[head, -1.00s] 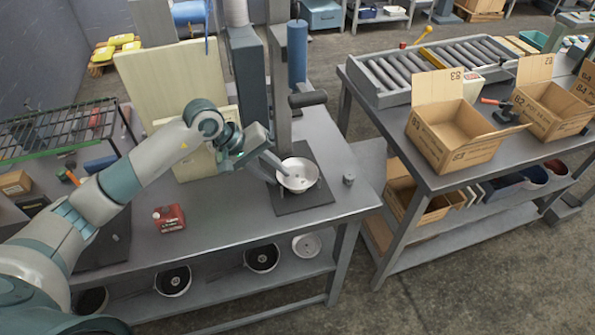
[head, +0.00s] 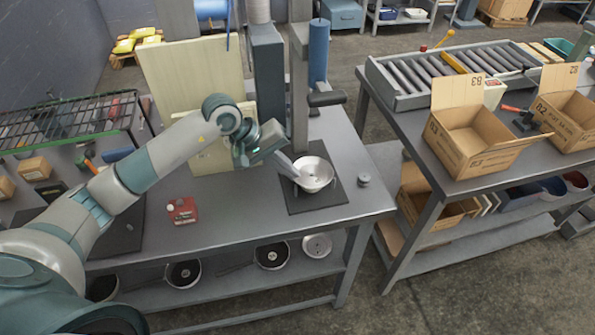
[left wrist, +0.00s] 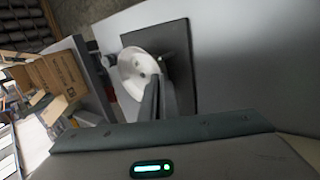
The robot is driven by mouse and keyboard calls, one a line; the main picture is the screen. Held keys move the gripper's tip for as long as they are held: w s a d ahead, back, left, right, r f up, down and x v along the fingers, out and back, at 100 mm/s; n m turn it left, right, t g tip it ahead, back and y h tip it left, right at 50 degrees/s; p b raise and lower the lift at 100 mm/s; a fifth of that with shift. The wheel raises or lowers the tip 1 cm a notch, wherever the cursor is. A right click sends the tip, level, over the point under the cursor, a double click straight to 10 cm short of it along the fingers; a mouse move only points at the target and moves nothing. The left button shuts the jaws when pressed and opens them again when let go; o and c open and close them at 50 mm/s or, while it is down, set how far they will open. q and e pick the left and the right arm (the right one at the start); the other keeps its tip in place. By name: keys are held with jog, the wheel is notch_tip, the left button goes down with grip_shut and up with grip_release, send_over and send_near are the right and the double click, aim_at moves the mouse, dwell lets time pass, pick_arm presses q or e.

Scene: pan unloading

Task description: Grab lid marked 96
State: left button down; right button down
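A pale, round, shallow metal piece (head: 314,175), bowl-like, sits on a dark square mat (head: 330,197) near the table's right end. I cannot tell whether it is a pan or a lid. No number 96 is readable. My left gripper (head: 291,170) reaches down to its left rim. In the left wrist view the gripper's fingers (left wrist: 154,88) lie close together over the rim of the round piece (left wrist: 131,72). Whether they pinch it is hidden. A pale round disc (head: 317,245), possibly a lid, lies on the lower shelf. My right gripper is out of view.
A grey column with a blue cylinder (head: 318,52) stands behind the mat. A small grey knob-like piece (head: 363,180) sits right of it. A red box (head: 182,211) lies left. Dark pans (head: 183,274) fill the shelf. Open cartons (head: 470,150) stand on the right table.

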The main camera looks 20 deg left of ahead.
pick_arm(q)
notch_tip(320, 180, up, 10)
jog(key=b, duration=0.4)
dwell(0.6)
